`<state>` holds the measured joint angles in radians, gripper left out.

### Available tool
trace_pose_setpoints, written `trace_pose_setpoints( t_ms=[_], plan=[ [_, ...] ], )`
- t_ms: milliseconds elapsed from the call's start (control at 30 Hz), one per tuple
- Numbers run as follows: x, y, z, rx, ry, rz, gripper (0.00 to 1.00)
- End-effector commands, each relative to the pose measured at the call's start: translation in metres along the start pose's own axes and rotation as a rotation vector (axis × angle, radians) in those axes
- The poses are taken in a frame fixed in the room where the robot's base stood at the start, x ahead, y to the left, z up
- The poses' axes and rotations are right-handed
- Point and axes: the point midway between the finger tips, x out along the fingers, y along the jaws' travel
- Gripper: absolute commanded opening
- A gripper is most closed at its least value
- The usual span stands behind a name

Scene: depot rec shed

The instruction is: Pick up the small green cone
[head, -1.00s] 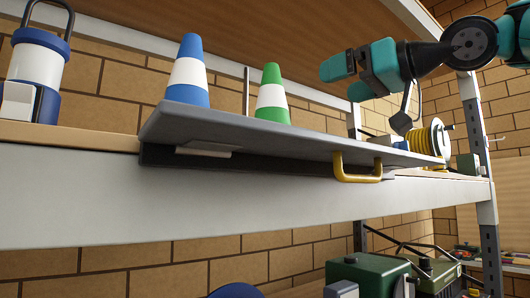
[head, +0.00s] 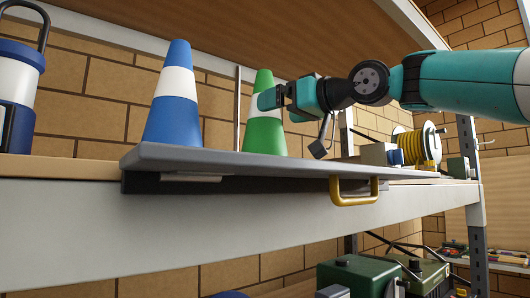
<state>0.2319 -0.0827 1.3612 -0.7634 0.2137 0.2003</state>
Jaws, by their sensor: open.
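The small green cone (head: 264,135) with a white band stands upright on a grey sliding board (head: 230,161) on the shelf. A larger blue cone (head: 172,113) with a white band stands to its left. My gripper (head: 268,98) is open and reaches in from the right at the height of the green cone's white band.
A blue and white lantern-like object (head: 18,90) stands at the far left. A yellow cable reel (head: 420,146) is on the right, near a shelf upright (head: 468,180). A yellow handle (head: 354,191) hangs at the board's front edge. Green cases (head: 365,275) are below.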

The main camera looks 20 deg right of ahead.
Motion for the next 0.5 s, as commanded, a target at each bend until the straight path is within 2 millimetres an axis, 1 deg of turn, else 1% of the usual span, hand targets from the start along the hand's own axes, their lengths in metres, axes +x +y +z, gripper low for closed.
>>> trace_pose_setpoints(
  t_ms=[67, 267, 400, 500],
  plan=[
    [0.005, -0.001, -0.002, 0.001, -0.001, -0.002, 1.0],
    [0.032, -0.003, -0.009, 0.003, -0.003, -0.005, 1.0],
    [0.049, -0.002, -0.006, 0.002, -0.002, -0.003, 1.0],
    [0.054, -0.002, -0.004, 0.001, -0.002, -0.002, 1.0]
  ],
)
